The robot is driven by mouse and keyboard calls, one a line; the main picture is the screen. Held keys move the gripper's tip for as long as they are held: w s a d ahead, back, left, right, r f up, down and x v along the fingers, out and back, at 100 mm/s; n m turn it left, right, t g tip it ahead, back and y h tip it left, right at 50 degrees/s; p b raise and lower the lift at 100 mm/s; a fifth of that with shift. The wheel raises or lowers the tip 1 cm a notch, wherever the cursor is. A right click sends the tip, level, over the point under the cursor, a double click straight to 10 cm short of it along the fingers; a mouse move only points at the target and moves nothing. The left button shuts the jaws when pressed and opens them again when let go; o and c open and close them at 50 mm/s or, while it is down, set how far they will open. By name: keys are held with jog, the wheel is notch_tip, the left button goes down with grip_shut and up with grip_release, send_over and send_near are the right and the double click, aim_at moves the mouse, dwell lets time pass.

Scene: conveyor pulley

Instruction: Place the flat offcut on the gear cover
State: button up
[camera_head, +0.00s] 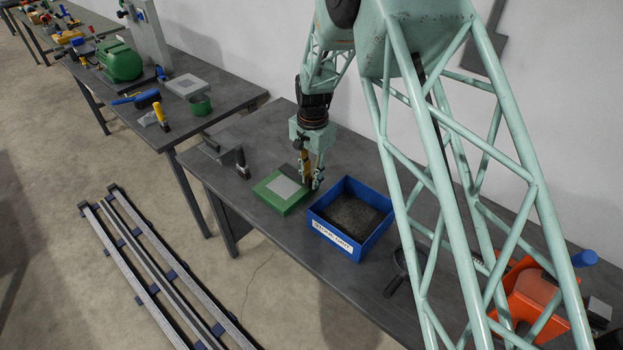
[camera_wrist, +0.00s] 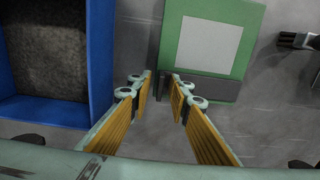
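A square green block with a light grey panel on top, which looks like the gear cover (camera_head: 270,199), lies on the near table; it also shows in the wrist view (camera_wrist: 178,40). A dark flat strip, possibly the flat offcut (camera_head: 290,171), lies along its back edge, and shows in the wrist view (camera_wrist: 205,88) too. I cannot tell whether it rests on the block or beside it. My gripper (camera_head: 312,182) is low at the block's back right corner, between block and blue bin.
A blue bin (camera_head: 325,229) of dark grit stands close right of my gripper. A dark-handled tool (camera_head: 241,160) lies left of the block. A dark round pan (camera_head: 402,262) and an orange machine (camera_head: 530,296) stand farther right. The wall is behind.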

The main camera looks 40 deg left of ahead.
notch_tip(320, 180, up, 12)
jog(key=shift+p, duration=0.4)
dwell(0.3)
jog(key=shift+d, duration=0.1)
jog(key=shift+r, duration=0.1)
dwell(0.6)
